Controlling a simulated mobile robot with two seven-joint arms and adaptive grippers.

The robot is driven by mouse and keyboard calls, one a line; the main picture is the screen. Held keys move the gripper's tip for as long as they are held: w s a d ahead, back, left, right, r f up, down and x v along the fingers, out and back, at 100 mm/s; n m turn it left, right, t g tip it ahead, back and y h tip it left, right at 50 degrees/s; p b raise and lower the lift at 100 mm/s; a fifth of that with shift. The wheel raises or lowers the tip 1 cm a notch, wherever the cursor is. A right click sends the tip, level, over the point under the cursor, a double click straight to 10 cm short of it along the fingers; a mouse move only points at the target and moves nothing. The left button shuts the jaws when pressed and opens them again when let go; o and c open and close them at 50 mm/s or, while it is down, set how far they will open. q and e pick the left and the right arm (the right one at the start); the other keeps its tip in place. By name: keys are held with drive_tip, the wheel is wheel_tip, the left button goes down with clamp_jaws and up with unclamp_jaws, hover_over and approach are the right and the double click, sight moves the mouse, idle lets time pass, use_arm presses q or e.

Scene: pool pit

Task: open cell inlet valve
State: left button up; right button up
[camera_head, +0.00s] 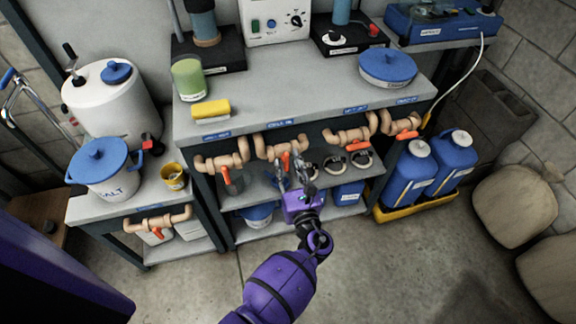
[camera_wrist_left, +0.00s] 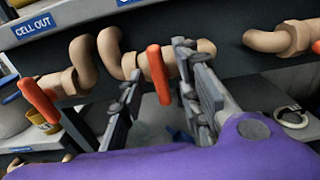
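The cell inlet valve is on a tan pipe (camera_head: 268,150) under the bench's front edge, below a small blue label (camera_head: 281,122) that seems to read CELL IN. Its orange handle (camera_wrist_left: 158,72) hangs down across the pipe. My left gripper (camera_head: 289,168) is at this handle. In the left wrist view, the gripper (camera_wrist_left: 160,66) is open, with one finger on each side of the handle. Gaps show between fingers and handle, though contact near the tips is hard to judge. My right gripper is not in view.
The neighbouring valve's orange handle (camera_wrist_left: 40,102) hangs under the CELL OUT label (camera_wrist_left: 35,25). More piped valves (camera_head: 350,134) lie to the right. A lower shelf (camera_head: 262,188) sits behind the gripper. Blue jugs (camera_head: 408,172) stand in a yellow tray at right. The front floor is clear.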

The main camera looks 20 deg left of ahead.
use_arm(q)
drive_tip(key=shift+c, duration=0.5)
clamp_jaws()
